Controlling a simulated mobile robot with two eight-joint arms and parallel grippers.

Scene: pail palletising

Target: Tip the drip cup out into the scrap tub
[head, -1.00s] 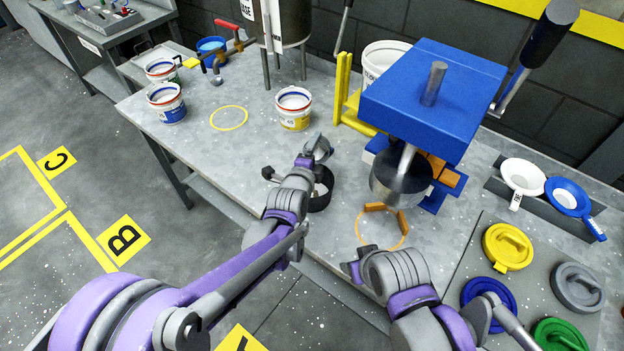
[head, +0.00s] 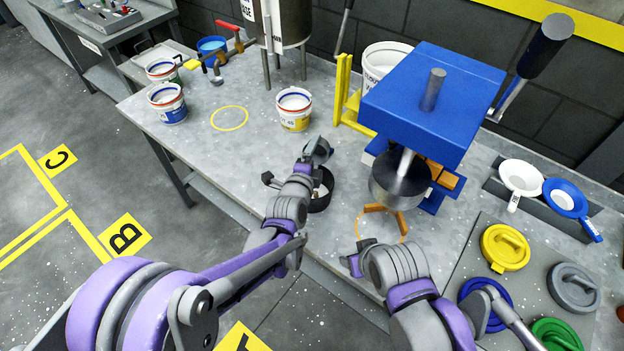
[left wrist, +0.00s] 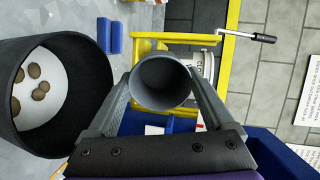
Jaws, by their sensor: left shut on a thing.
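My left gripper (head: 306,164) is shut on the grey drip cup (left wrist: 162,84), held between its two fingers in the left wrist view. The cup's round mouth faces that camera, and its inside looks dark; I cannot tell whether anything is in it. In the head view the cup (head: 317,150) is small at the arm's end, just above the scrap tub. The black scrap tub (head: 325,201) stands on the bench, partly hidden by my left arm. In the left wrist view the tub (left wrist: 92,75) is beside the cup, with several brown blobs on its pale bottom. My right gripper (head: 353,262) is low, its fingers unclear.
A blue press (head: 430,95) with a steel bowl (head: 400,182) stands right of the tub. A white pail (head: 294,110) stands behind it. Coloured lids (head: 505,247) lie at the right. The bench (head: 245,160) left of the tub is clear.

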